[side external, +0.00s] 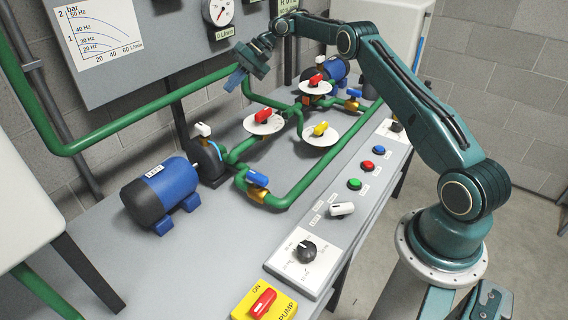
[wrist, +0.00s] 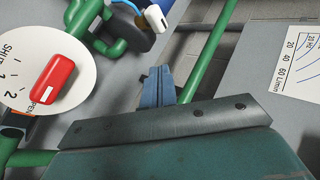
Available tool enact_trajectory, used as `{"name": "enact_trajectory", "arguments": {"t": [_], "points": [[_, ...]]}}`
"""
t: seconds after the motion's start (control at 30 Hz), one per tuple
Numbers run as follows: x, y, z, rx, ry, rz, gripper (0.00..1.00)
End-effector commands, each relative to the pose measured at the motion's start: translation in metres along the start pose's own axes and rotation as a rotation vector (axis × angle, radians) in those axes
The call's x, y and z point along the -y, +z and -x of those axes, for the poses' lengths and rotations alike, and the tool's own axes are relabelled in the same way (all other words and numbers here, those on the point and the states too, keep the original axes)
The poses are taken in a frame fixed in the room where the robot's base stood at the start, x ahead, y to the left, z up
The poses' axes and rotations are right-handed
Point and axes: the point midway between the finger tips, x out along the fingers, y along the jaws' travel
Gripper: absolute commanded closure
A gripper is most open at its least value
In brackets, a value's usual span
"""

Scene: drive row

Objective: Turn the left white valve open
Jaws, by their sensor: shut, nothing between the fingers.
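The left white valve (side external: 202,130) is a small white handle on top of the dark pump housing beside the left blue motor. It also shows at the top of the wrist view (wrist: 156,18), with a blue pipe next to it. My gripper (side external: 236,80) is above and behind the bench, up and to the right of this valve, and clear of it. In the wrist view its blue fingers (wrist: 158,78) are together with nothing between them.
A red-handled dial (wrist: 52,80) is at the left of the wrist view. Green pipes (side external: 135,128) run near the valve. A blue motor (side external: 160,190) stands left of it. A gauge board (side external: 165,60) hangs behind.

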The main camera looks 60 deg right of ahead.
Motion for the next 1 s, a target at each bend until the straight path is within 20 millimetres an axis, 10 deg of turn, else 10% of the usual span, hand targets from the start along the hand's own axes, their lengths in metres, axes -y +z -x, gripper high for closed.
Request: {"name": "enact_trajectory", "arguments": {"t": [0.43,0.7,1.0], "points": [[-0.001,0.001,0.019,0.001,0.001,0.0,1.0],[0.007,-0.001,0.015,-0.009,0.008,0.011,0.55],[0.047,-0.007,-0.01,-0.081,0.067,0.086,0.55]]}}
